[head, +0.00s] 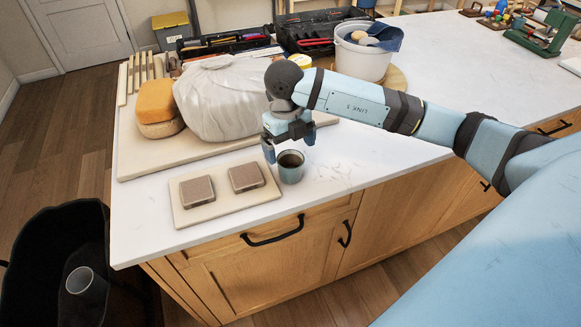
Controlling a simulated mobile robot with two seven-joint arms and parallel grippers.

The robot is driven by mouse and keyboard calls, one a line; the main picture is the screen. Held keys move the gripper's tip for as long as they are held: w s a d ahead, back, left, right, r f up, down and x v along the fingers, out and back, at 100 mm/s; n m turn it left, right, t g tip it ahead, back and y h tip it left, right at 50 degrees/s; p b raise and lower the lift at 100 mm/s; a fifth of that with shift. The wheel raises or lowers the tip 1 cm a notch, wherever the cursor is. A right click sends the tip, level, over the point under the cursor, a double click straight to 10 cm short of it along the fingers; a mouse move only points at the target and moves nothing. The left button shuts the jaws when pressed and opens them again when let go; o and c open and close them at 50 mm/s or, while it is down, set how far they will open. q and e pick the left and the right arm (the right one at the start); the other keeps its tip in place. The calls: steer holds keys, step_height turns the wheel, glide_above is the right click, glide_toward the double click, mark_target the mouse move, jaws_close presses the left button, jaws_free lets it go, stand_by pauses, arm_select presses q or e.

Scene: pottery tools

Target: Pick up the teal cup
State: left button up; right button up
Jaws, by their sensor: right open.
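The teal cup (291,173) stands upright on the white countertop near its front edge, just right of a small board with two brown blocks. Its inside looks dark. My right gripper (289,151) is directly above and slightly behind the cup, pointing down. Its two fingers are apart, one to the left of the cup and one to the right, near rim height. Whether a finger touches the cup cannot be told. My left gripper is not in view.
The small board (225,211) lies close left of the cup. A large wrapped clay lump (222,100) and stacked sponges (158,108) sit behind on a bigger board. A white bucket (362,60) stands farther back. The counter right of the cup is clear.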

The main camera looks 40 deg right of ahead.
mark_target(291, 165)
steer(key=shift+s+a+f+p, duration=0.1)
steer(key=shift+s+f+p, duration=0.15)
steer(key=shift+f, duration=1.25)
steer(key=shift+s+f+p, duration=0.2)
steer(key=shift+f, duration=1.3)
steer(key=c, duration=1.1)
steer(key=shift+o, duration=0.2)
steer(key=shift+r, duration=0.1)
